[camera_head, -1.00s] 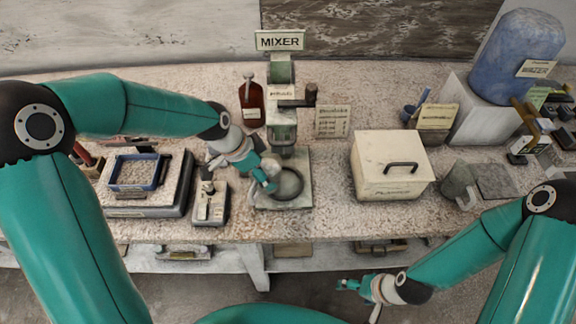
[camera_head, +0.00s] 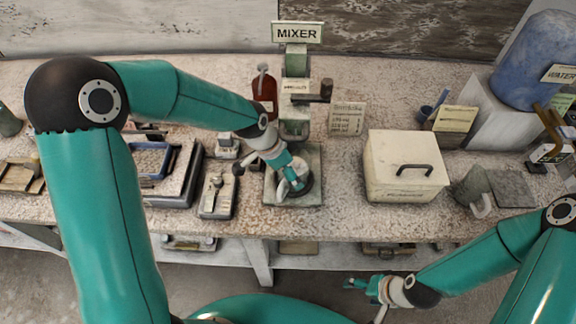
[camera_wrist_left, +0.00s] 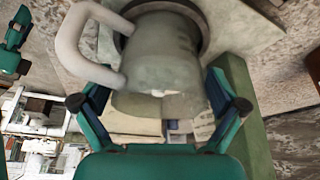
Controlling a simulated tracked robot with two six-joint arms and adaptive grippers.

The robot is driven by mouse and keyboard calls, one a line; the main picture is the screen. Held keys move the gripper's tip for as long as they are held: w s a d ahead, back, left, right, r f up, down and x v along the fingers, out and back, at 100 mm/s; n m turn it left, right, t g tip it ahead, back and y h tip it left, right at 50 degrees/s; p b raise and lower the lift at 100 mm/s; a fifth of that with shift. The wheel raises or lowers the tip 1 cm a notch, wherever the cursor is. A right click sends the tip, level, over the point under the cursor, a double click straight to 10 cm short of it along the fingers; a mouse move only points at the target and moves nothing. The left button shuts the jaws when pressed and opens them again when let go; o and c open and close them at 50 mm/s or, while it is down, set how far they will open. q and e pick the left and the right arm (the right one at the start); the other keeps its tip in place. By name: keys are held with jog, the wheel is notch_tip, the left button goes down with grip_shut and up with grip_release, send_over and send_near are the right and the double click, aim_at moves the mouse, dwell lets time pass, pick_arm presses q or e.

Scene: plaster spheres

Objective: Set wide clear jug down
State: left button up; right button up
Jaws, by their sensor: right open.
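The wide clear jug (camera_wrist_left: 165,50) is greyish and translucent, with a thick pale handle on the left in the left wrist view. The fingers of my left gripper (camera_wrist_left: 160,92) lie on either side of it and look closed on it. In the head view the jug (camera_head: 297,180) is small, partly hidden by my left gripper (camera_head: 287,165), and over the dark round seat of the mixer (camera_head: 296,120). I cannot tell whether its bottom touches the seat. My right gripper (camera_head: 365,285) is open and empty, low in front of the bench.
A cream box (camera_head: 405,165) with a black handle stands right of the mixer. A grey jug (camera_head: 468,186) lies beyond it. A red-brown bottle (camera_head: 264,90) stands behind left. A small scale (camera_head: 218,196) and a tray (camera_head: 155,160) are to the left. Bench between mixer and box is clear.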

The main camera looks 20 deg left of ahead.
pick_arm(q)
jog(key=shift+r, duration=0.15)
dwell(0.3)
jog(key=s+a+r+b, duration=0.4)
jog(key=s+a, duration=0.4)
jog(key=a, duration=0.3)
jog(key=shift+s+r, duration=0.2)
jog(key=shift+s, duration=0.15)
